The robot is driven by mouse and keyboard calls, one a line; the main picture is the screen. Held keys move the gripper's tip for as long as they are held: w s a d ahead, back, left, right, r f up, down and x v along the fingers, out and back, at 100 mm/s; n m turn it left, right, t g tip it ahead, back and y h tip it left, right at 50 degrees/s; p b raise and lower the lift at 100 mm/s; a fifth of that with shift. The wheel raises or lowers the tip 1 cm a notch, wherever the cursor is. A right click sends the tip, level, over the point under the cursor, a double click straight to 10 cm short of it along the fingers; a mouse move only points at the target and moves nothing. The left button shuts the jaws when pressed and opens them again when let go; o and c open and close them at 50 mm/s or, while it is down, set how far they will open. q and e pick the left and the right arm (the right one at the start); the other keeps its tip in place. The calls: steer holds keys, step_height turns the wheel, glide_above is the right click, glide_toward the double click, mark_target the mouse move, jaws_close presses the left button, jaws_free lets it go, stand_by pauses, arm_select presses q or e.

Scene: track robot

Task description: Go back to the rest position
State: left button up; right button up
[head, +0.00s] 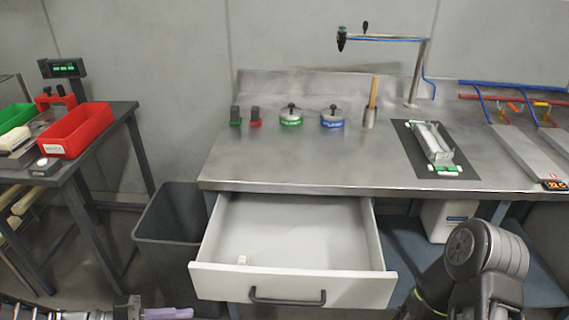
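My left gripper (165,313) shows at the bottom left edge, low in front of the bin and the drawer. A dark block and a pale purple piece show at its end, and the rest is cut off. I cannot tell whether it is open or shut, or whether the purple piece is held. My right arm comes in at the bottom right, bent, in front of the bench's lower shelf. Its gripper is out of view.
An open drawer (300,285) juts out from the steel bench (300,178), with a small white item (242,260) inside. A grey bin (172,240) stands left of it. A side table (110,125) holds a red crate (75,132).

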arm_select(q)
steer(key=s+a+f+g+y+p, duration=0.1)
steer(key=s+f+g+y, duration=0.3)
steer(key=f, duration=0.6)
steer(key=s+a+f+y+p, duration=0.1)
steer(key=s+a+f+y, duration=0.1)
steer(key=f+y, duration=0.6)
steer(key=s+d+f+m+p, duration=0.1)
steer(key=d+m, duration=0.3)
steer(key=d, duration=0.5)
steer(key=s+d+f+m+h+p, duration=0.1)
steer(key=s+d+m+p, duration=0.1)
steer(key=d, duration=0.6)
steer(key=shift+s+d+f+m+t, duration=0.15)
steer(key=shift+s+d+m+t, duration=0.25)
steer(key=shift+m, duration=0.5)
